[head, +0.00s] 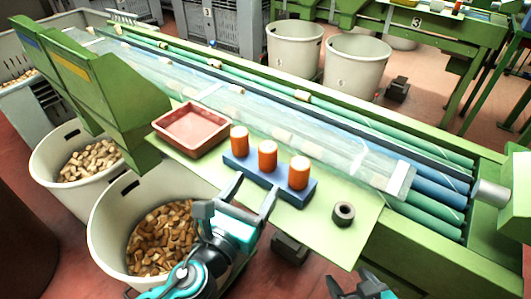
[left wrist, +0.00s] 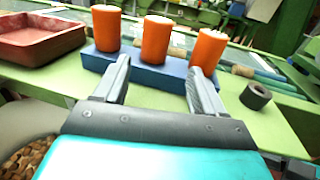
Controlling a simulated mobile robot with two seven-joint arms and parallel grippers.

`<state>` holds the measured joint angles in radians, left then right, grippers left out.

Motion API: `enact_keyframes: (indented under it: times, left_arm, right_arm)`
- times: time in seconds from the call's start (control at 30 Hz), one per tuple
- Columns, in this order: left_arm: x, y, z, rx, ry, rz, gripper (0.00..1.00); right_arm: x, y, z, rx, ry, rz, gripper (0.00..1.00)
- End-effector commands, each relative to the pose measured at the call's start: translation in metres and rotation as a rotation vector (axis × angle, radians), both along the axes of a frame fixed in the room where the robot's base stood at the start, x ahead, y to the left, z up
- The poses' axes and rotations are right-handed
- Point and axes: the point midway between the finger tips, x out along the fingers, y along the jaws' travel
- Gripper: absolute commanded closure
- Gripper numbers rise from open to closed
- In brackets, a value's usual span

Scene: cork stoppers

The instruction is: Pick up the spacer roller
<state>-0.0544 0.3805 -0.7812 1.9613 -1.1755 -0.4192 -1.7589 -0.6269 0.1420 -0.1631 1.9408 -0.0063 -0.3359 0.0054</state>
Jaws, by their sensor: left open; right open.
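A short dark grey hollow roller (head: 343,213), which looks like the spacer roller, rests on the pale green board at the right. It also shows in the left wrist view (left wrist: 256,96), right of the fingers. Three orange cylinders with pale tops, the middle one here (head: 267,155), stand upright in a row on a blue block (head: 291,196). My left gripper (head: 253,188) is open and empty in front of that block, left of the dark roller; its fingers show in the left wrist view (left wrist: 159,70). My right gripper (head: 349,282) is open at the bottom edge, partly cut off.
A red tray (head: 193,148) lies on the green board (head: 205,178) left of the block. A clear-covered conveyor with green and blue rollers runs behind. White bins of corks (head: 105,225) stand at the lower left. The board is bare around the dark roller.

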Motion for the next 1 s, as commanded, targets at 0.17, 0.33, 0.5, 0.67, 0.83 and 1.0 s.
enact_keyframes:
  times: [0.17, 0.33, 0.5, 0.67, 0.83, 1.0]
  left_arm:
    - [0.025, -0.011, 0.001, -0.002, 0.001, 0.001, 0.3]
    - [0.034, -0.014, 0.002, -0.002, 0.001, 0.0, 0.3]
    - [0.059, -0.019, 0.011, -0.002, 0.0, 0.001, 0.3]
    - [0.076, -0.026, 0.008, -0.003, 0.003, 0.0, 0.3]
    - [0.08, -0.029, 0.008, -0.002, 0.004, -0.001, 0.3]
    - [0.08, -0.028, 0.008, -0.003, 0.003, -0.001, 0.33]
  right_arm:
    - [0.0, 0.0, 0.002, 0.0, 0.001, 0.0, 0.29]
    - [0.0, 0.0, 0.004, 0.0, 0.001, 0.0, 0.29]
    - [0.0, 0.0, 0.01, 0.0, 0.001, 0.0, 0.29]
    - [0.0, 0.0, 0.008, 0.0, 0.001, 0.0, 0.29]
    - [0.0, 0.0, 0.008, 0.0, 0.0, 0.0, 0.29]
    - [0.0, 0.0, 0.008, 0.0, 0.0, 0.0, 0.29]
